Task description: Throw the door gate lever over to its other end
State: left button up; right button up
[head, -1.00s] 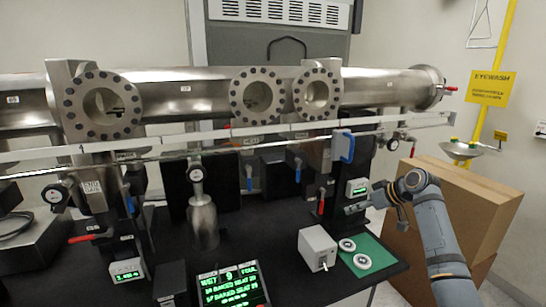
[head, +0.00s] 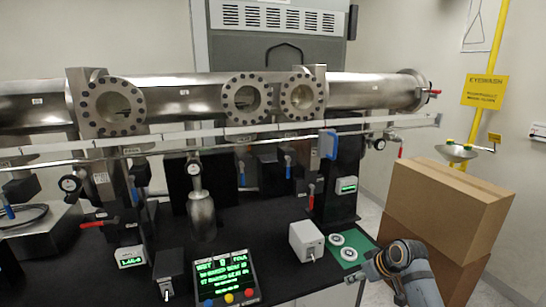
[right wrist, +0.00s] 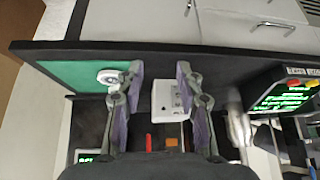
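Several red-handled levers show on the vacuum line, and I cannot read which one is labelled door gate. One red lever (head: 311,192) hangs upright on the black post at the right. Another red lever (head: 95,224) lies roughly level at the left, and a small red handle (head: 435,92) is at the tube's right end. My right gripper (head: 362,279) is low at the table's front right, apart from these levers. In the right wrist view its fingers (right wrist: 158,70) are spread with nothing gripped. A red handle (right wrist: 148,142) shows below them. My left gripper is out of view.
A grey switch box (head: 306,242) and a green mat (head: 357,263) with two white round parts stand near my right gripper. A screen panel (head: 225,277) is at the front. Cardboard boxes (head: 450,205) stand beyond the table's right edge. A long rail (head: 230,139) crosses above the levers.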

jog(key=s+a+f+m+g+h, duration=0.1)
jog(key=s+f, duration=0.3)
jog(key=s, duration=0.3)
jog(key=s+a+f+h, duration=0.1)
jog(key=s+f, duration=0.3)
jog(key=s, duration=0.3)
jog(key=s+m+h, duration=0.2)
jog(key=s+m, duration=0.1)
jog(key=s, duration=1.4)
jog(key=s+d+f+g, duration=0.1)
jog(key=d+f, duration=0.1)
jog(key=f, duration=1.2)
jog(key=s+d+f+g, duration=0.1)
jog(key=s+f, duration=0.1)
jog(key=f, duration=1.2)
jog(key=s+d+f+g, duration=0.1)
jog(key=s+f, duration=1.3)
jog(key=s, duration=0.3)
jog(key=shift+s+d+f, duration=0.2)
jog(key=shift+s+f, duration=0.2)
